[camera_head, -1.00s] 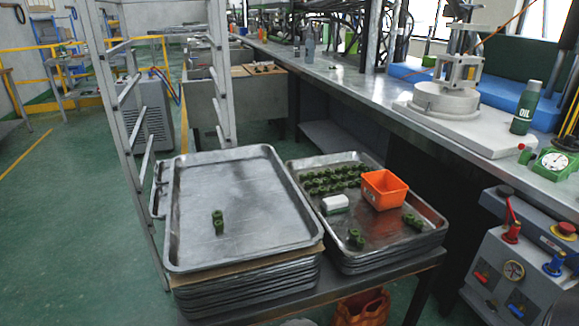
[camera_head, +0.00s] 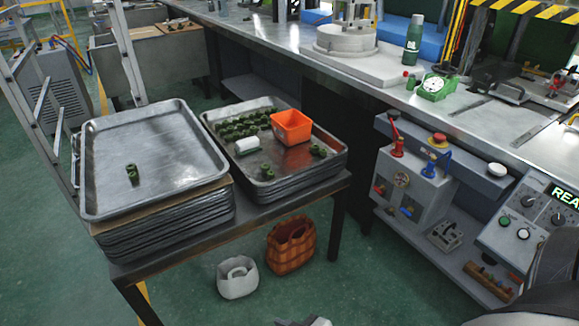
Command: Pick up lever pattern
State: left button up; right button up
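Small dark green patterns, which I take to be the lever patterns, lie on two stacks of metal trays in the head view. One green pattern (camera_head: 132,174) stands alone on the left tray (camera_head: 165,135). On the right tray (camera_head: 290,172), several green patterns (camera_head: 240,124) are grouped at the back. One more pattern (camera_head: 267,172) is at its front and another (camera_head: 319,151) near its right side. Neither gripper can be made out. A grey shape at the bottom edge and a dark one at the bottom right are too cut off to tell.
An orange bin (camera_head: 291,127) and a white block (camera_head: 247,146) sit on the right tray. The trays rest on a dark table (camera_head: 240,227). A basket (camera_head: 291,245) and white bucket (camera_head: 237,278) stand below. A long workbench (camera_head: 285,40) and control panel (camera_head: 525,225) lie right. Green floor is open at left.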

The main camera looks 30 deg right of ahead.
aim_at(265, 168)
jog(key=i, duration=0.4)
jog(key=u, duration=2.35)
jog(key=k, duration=1.85)
jog(key=z, duration=1.85)
jog(key=i, duration=1.5)
